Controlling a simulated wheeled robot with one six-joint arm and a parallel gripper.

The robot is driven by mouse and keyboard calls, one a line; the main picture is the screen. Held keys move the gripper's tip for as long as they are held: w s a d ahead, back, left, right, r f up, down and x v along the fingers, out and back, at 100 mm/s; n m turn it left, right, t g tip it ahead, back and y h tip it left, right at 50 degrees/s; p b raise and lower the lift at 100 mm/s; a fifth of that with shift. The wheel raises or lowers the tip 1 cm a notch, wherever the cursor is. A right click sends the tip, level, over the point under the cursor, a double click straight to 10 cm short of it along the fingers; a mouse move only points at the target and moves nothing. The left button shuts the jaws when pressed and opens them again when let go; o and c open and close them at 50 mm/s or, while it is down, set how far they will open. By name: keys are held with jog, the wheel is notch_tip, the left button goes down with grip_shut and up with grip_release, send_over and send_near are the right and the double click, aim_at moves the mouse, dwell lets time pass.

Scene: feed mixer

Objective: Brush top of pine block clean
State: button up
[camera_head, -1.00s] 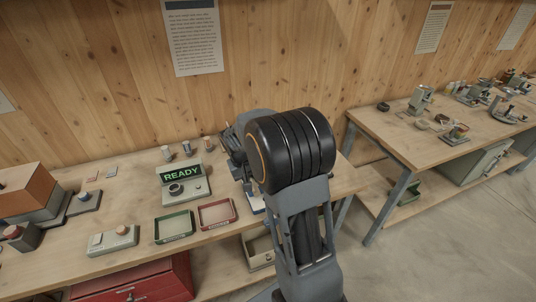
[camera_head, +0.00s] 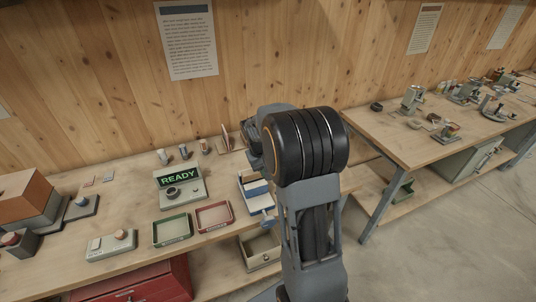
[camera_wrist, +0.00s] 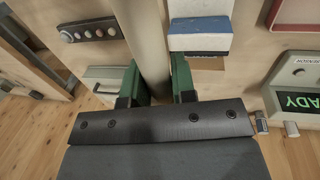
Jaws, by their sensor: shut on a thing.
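In the wrist view my gripper (camera_wrist: 158,88) has two green fingers closed about a long pale beige bar (camera_wrist: 145,45). The bar runs up out of the picture; its working end and any bristles cannot be made out. In the head view my arm hides the gripper. A blue and white block-like thing (camera_wrist: 200,35) lies just right of the bar, apart from it. It also shows in the head view (camera_head: 254,188), beside my arm. A small pale wood-coloured patch (camera_wrist: 208,63) shows just below it; I cannot tell whether it is the pine block.
A READY device (camera_head: 181,189), a green tray (camera_head: 172,244) and a red tray (camera_head: 214,228) stand on the bench left of my arm. An orange-brown block (camera_head: 27,195) is at the far left. A second bench (camera_head: 400,148) stands at right. Bare bench lies between items.

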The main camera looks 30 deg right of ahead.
jog(key=shift+r+p, duration=1.75)
jog(key=shift+r, duration=1)
jog(key=shift+f, duration=0.1)
